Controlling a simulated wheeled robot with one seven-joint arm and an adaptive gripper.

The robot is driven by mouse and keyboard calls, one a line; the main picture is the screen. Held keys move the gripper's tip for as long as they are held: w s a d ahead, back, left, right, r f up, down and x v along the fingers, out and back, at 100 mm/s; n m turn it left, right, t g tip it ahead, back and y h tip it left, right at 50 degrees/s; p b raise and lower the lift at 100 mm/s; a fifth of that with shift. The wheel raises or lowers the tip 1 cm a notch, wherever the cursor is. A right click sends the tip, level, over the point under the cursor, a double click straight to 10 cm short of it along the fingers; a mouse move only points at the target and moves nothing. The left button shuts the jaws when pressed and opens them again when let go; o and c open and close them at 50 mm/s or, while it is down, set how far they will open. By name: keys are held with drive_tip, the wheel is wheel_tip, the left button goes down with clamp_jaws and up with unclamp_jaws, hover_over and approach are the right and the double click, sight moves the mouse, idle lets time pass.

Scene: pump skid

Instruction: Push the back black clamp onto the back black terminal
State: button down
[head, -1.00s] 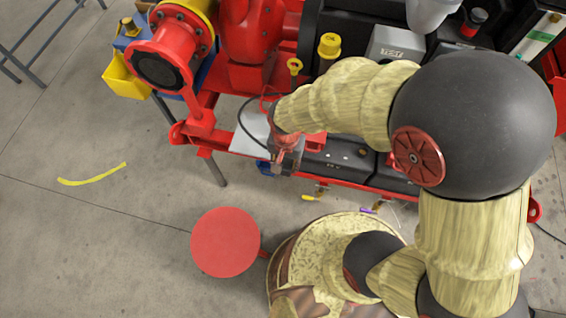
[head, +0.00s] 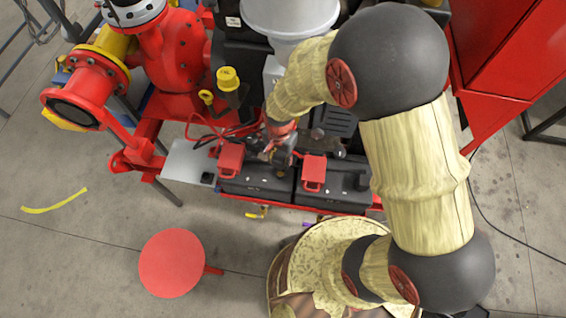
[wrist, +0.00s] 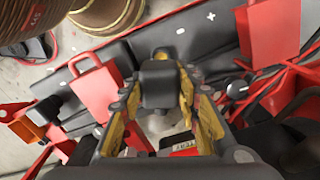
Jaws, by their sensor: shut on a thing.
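My gripper (head: 280,160) is low over the black batteries, between two red covers in the head view. In the wrist view the jaws (wrist: 160,90), with yellow inner pads, are closed around a black block, which I take to be the back black clamp (wrist: 158,84). The clamp sits between the fingertips above a black battery top. The terminal under it is hidden, so I cannot tell whether the clamp touches it. A black knob-like part with a grey top (wrist: 238,88) is to the right of the jaws in the wrist view.
The red covers (head: 230,160) (head: 313,170) stand on either side of my gripper. Red cables (head: 205,135) run to the left. A grey tank (head: 290,22) and red pump (head: 180,45) stand behind. A round red stool (head: 171,263) is on the floor at front left.

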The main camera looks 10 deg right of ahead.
drive_tip(key=shift+w+d, duration=0.2)
drive_tip(key=shift+a+f+m, duration=0.15)
drive_tip(key=shift+f+m, duration=0.15)
drive_tip(key=shift+f+b, duration=0.6)
drive_tip(key=shift+b, duration=0.05)
drive_tip(key=shift+f+b, duration=1.35)
drive_tip(key=shift+f, duration=0.45)
drive_tip(key=shift+f+b, duration=0.9)
drive_tip(key=shift+f, duration=0.85)
drive_tip(key=c, duration=1.2)
unclamp_jaws()
